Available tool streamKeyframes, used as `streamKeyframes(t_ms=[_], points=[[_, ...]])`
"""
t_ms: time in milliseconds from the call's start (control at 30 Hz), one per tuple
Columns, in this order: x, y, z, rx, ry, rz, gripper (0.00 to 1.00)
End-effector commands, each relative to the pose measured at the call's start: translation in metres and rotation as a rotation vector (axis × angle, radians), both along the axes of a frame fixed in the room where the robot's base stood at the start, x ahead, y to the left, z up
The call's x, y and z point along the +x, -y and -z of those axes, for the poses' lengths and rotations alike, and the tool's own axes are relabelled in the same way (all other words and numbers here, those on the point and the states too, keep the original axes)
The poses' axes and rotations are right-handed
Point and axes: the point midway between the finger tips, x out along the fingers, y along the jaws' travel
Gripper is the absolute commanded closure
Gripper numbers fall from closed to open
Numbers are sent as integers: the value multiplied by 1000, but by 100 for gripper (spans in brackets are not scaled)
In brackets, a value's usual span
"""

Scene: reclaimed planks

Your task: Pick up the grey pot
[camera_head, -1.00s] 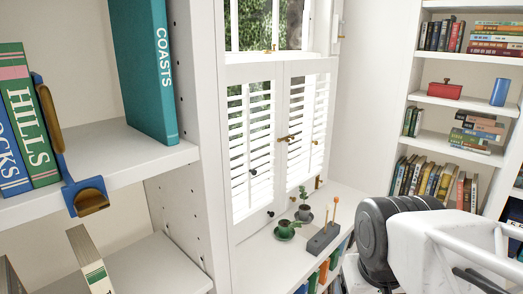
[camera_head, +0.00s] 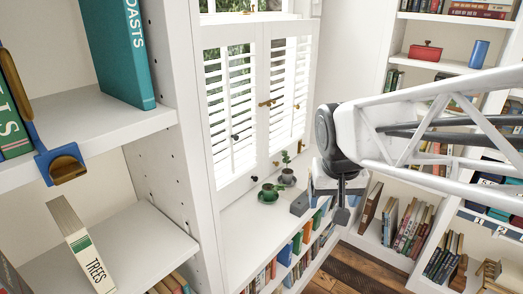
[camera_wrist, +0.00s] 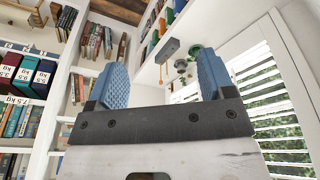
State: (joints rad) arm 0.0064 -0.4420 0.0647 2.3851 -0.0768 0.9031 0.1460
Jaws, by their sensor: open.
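The grey pot (camera_head: 288,176) is small, holds a little green plant and stands on a dark saucer on the white window ledge (camera_head: 240,225). In the wrist view the grey pot (camera_wrist: 181,64) shows small and far off, left of the right finger. My gripper (camera_head: 342,214) is in front of the ledge, to the right of the pot and apart from it. In the wrist view my gripper (camera_wrist: 162,80) has its two blue pads wide apart with nothing between them.
A green cup (camera_head: 270,192) on a saucer is left of the pot. A grey block (camera_head: 300,204) lies to its right, near the ledge's front edge. White shutters (camera_head: 230,110) rise behind. Books fill the shelves below the ledge and at right.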

Motion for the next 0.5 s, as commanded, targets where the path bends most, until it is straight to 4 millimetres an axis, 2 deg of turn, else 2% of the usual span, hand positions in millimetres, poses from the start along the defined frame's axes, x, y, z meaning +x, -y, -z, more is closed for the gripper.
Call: streamKeyframes(t_ms=[33,500], points=[[12,1,-1,-3,-2,8,24],[125,9,-7,-30,7,96,24]])
